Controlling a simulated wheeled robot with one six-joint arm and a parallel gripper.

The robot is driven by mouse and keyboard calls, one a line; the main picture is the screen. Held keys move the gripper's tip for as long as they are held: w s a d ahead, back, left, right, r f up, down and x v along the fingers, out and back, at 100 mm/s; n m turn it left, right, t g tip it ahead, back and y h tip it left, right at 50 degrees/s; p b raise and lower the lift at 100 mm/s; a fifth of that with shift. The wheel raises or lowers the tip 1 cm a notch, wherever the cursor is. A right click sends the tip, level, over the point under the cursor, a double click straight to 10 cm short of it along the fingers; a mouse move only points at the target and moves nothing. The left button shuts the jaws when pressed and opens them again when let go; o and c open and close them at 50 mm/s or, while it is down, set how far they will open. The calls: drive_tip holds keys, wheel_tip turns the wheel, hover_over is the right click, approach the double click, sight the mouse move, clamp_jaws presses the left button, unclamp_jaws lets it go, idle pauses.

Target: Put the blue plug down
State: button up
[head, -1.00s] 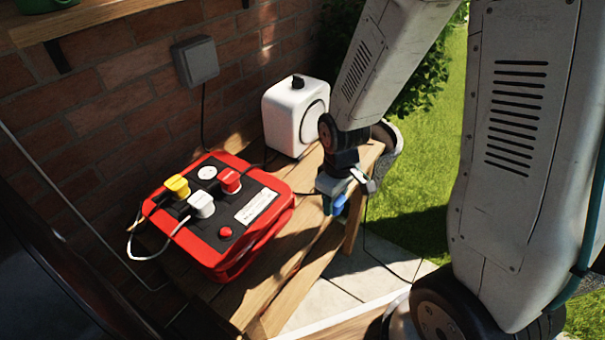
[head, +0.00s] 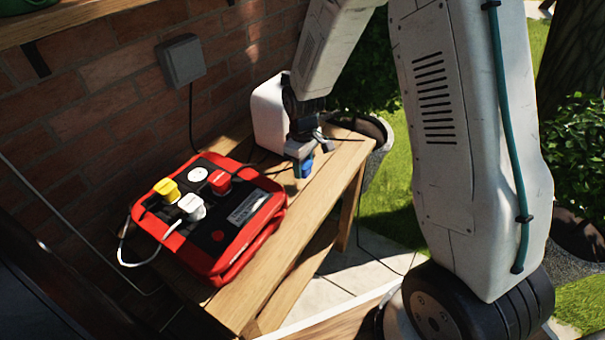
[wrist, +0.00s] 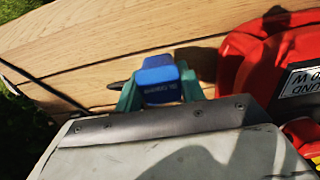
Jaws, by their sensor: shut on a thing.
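The blue plug (head: 304,166) is held in my gripper (head: 303,163) above the wooden table (head: 318,204), to the right of the red power box (head: 262,236). In the wrist view the blue plug (wrist: 158,78) sits between the two teal fingers of my gripper (wrist: 157,92), which are shut on it. Bare planks show behind it. I cannot tell whether the plug touches the wood. Its prongs are hidden.
Yellow (head: 167,190), white (head: 192,207) and red (head: 219,182) plugs sit in the red box. A white appliance (head: 267,115) stands behind my gripper, partly hidden by my arm. A grey wall box (head: 181,61) is on the brick wall. The table's front right planks are clear.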

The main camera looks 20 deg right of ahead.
sight(303, 185)
drive_tip(key=shift+f, duration=1.75)
drive_tip(key=shift+f, duration=0.3)
drive_tip(key=shift+f, duration=0.35)
drive_tip(key=o, duration=1.3)
